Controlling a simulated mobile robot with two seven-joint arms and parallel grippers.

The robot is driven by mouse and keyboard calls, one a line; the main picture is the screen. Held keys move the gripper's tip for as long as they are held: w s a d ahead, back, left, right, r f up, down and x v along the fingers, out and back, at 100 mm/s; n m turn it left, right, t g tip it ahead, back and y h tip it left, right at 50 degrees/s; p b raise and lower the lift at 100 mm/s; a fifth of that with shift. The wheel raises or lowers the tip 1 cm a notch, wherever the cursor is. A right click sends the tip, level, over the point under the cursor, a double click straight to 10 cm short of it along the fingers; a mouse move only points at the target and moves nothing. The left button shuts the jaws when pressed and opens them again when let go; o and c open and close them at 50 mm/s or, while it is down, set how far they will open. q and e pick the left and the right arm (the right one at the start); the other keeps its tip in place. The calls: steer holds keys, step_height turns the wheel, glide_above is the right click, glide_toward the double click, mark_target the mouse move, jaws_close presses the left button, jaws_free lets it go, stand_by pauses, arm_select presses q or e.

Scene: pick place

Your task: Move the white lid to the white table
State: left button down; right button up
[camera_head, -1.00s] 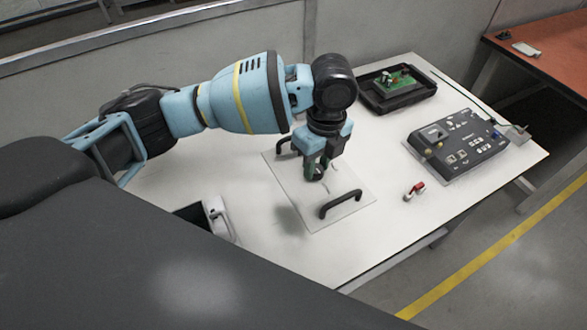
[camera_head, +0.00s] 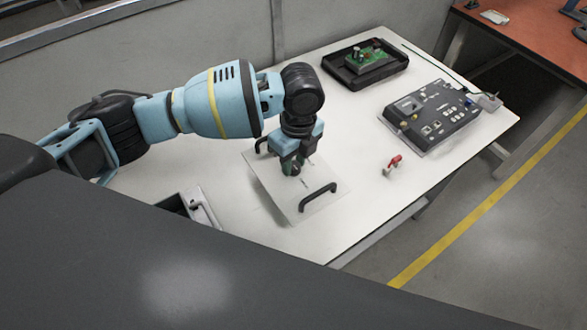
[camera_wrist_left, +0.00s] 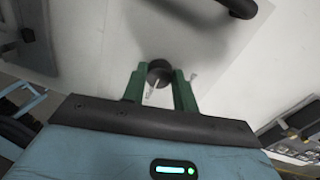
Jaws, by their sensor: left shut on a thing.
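The white lid (camera_head: 275,178) is a flat, thin panel with a black handle at each end; the nearer handle (camera_head: 318,196) shows clearly. It is over the white table (camera_head: 345,125), with a dark shadow along its lower left edge; any gap beneath is hard to judge. My left gripper (camera_head: 291,170) points down at the lid's middle. In the left wrist view its green fingers (camera_wrist_left: 160,88) are shut on the lid's dark round knob (camera_wrist_left: 159,72). The lid's panel also fills much of that view (camera_wrist_left: 110,55). My right gripper is not in view.
A black tray with a green circuit board (camera_head: 365,63) stands at the back. A grey control box (camera_head: 430,115) is at the right, with a small red-handled item (camera_head: 393,163) before it. An open box (camera_head: 200,206) is at the front left. An orange table (camera_head: 535,35) stands beyond.

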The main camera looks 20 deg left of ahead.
mark_target(295, 164)
arm_select(q)
steer(key=shift+f, duration=1.95)
steer(key=shift+f, duration=0.1)
steer(key=c, duration=1.1)
jaws_free()
steer(key=r, duration=1.2)
steer(key=shift+w+d+p, duration=0.3)
steer(key=shift+w, duration=0.1)
steer(key=shift+s, duration=0.1)
